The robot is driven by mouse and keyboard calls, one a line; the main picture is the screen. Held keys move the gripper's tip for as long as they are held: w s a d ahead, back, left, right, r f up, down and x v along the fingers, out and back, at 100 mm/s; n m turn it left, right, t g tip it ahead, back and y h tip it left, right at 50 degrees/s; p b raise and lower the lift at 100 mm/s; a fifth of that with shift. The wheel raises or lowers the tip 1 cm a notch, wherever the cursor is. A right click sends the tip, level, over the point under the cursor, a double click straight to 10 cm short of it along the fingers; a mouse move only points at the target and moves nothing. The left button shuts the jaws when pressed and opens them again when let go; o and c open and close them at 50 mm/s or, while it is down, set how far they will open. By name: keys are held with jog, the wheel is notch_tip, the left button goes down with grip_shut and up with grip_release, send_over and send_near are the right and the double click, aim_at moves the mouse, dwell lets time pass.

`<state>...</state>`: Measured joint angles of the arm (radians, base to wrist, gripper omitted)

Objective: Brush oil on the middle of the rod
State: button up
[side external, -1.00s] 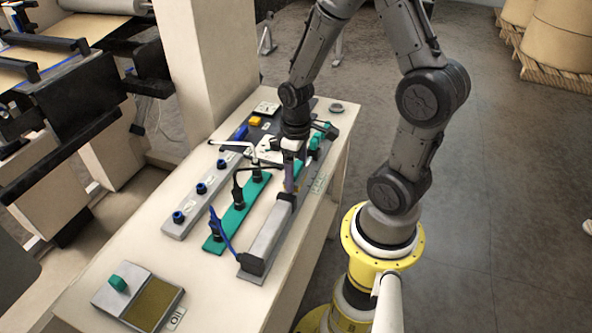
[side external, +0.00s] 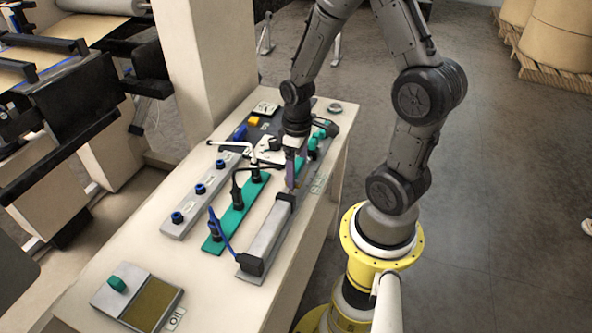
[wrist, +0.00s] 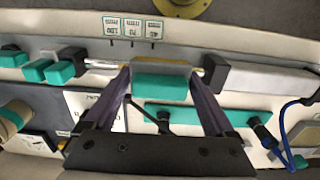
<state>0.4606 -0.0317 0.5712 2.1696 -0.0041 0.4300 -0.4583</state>
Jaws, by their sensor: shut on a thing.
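My gripper (wrist: 162,98) is shut on a teal block-like handle (wrist: 160,87), seen between its purple fingers in the wrist view. A grey-beige part of the held brush (wrist: 165,67) lies across the rod, about midway between two black end blocks. The silver rod (wrist: 101,64) shows to the left of the brush; its middle is hidden. I cannot tell whether brush and rod touch. In the side view my gripper (side external: 293,170) points down at the far end of a grey bar, and the brush is hard to make out. An oil tray (side external: 152,303) labelled "Oil" sits at the near left.
A teal strip (side external: 229,219) with black upright fittings and a grey strip (side external: 183,217) with blue-topped pegs lie left of the grey bar (side external: 268,235). A blue cable (side external: 221,235) loops near the bar. Teal blocks (wrist: 61,73) stand left of the rod.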

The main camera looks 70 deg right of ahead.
jog(key=shift+d+f, duration=0.15)
jog(key=shift+d, duration=1.1)
jog(key=shift+r, duration=3.05)
